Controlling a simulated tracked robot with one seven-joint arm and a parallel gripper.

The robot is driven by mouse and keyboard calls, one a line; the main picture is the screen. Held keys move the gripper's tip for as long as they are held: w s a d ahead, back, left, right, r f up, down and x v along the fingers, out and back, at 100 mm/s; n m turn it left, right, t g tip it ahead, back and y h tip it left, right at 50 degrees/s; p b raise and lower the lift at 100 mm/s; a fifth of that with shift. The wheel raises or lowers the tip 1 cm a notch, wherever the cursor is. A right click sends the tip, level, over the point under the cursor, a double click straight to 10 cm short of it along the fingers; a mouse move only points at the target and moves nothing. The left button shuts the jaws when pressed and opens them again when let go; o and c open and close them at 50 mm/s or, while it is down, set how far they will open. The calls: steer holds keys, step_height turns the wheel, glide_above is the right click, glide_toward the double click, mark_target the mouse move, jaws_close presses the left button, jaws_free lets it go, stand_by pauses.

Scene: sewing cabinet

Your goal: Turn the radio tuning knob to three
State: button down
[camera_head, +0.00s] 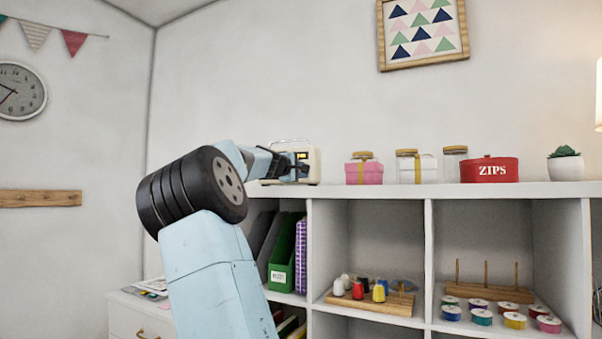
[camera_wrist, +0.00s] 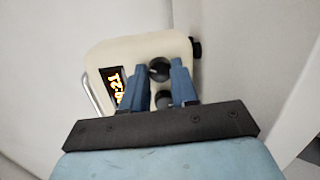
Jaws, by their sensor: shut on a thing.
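The cream radio (camera_head: 310,163) stands on top of the shelf unit, at its left end. In the wrist view its front (camera_wrist: 135,48) fills the upper middle, with a lit orange display (camera_wrist: 115,86) seen turned on its side; I cannot read its digits surely. A dark round knob (camera_wrist: 159,69) sits between the tips of my gripper (camera_wrist: 160,66), which is shut on it. A second dark knob (camera_wrist: 163,99) shows between the fingers, closer to the palm. In the head view my gripper (camera_head: 297,166) is at the radio's front, partly hiding it.
Right of the radio on the shelf top (camera_head: 400,189) stand a pink box (camera_head: 364,173), glass jars, a red ZIPS tin (camera_head: 489,170) and a potted plant (camera_head: 565,166). Another black knob (camera_wrist: 195,48) juts from the radio's side.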

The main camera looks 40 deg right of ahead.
steer(key=m, duration=0.3)
steer(key=shift+s+d+f+m, duration=0.1)
steer(key=shift+s+f+m, duration=0.05)
steer(key=shift+m, duration=0.15)
steer(key=m+y, duration=0.1)
steer(key=m, duration=0.2)
steer(key=shift+t, duration=0.3)
steer(key=m+t, duration=0.1)
steer(key=m, duration=0.5)
steer(key=shift+f, duration=0.1)
steer(key=m, duration=0.3)
steer(key=shift+t+y, duration=0.3)
steer(key=shift+t, duration=0.1)
steer(key=m, duration=0.3)
steer(key=m+t, duration=0.1)
steer(key=m, duration=0.2)
steer(key=shift+m, duration=2.1)
